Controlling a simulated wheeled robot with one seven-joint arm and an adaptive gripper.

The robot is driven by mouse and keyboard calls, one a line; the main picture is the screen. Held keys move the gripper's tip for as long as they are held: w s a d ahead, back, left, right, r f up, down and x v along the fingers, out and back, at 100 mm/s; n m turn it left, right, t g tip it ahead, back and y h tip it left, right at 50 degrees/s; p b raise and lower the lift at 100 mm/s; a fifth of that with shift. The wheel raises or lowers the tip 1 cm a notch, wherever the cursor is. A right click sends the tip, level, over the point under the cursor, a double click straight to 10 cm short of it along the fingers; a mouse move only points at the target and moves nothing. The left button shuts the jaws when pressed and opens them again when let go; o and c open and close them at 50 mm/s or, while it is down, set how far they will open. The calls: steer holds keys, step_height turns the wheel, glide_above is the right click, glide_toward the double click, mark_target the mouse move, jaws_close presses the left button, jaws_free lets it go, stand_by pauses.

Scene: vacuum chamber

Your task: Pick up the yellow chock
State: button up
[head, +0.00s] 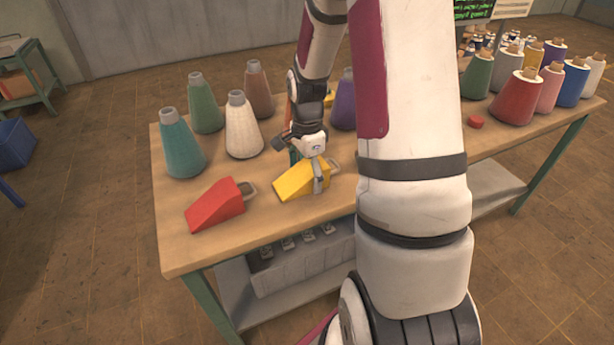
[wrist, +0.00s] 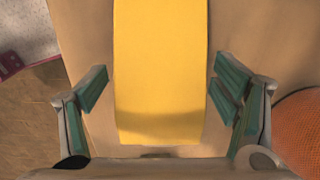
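The yellow chock (head: 300,181) is a wedge lying on the wooden table near its front edge. My gripper (head: 308,168) is at the chock, with a grey finger in front of its near side. In the wrist view the yellow chock (wrist: 160,70) runs between the two green-padded fingers of my gripper (wrist: 160,92). The fingers are apart, with a visible gap on each side of the chock. The far finger is mostly hidden in the head view.
A red chock (head: 214,204) lies to the left on the table (head: 195,258). Teal (head: 181,146), white (head: 242,128), green (head: 205,106) and brown (head: 258,92) cones stand behind. An orange rounded thing (wrist: 304,130) is close by the right finger in the wrist view.

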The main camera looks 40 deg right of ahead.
steer(key=c, duration=1.5)
steer(key=shift+r, duration=0.15)
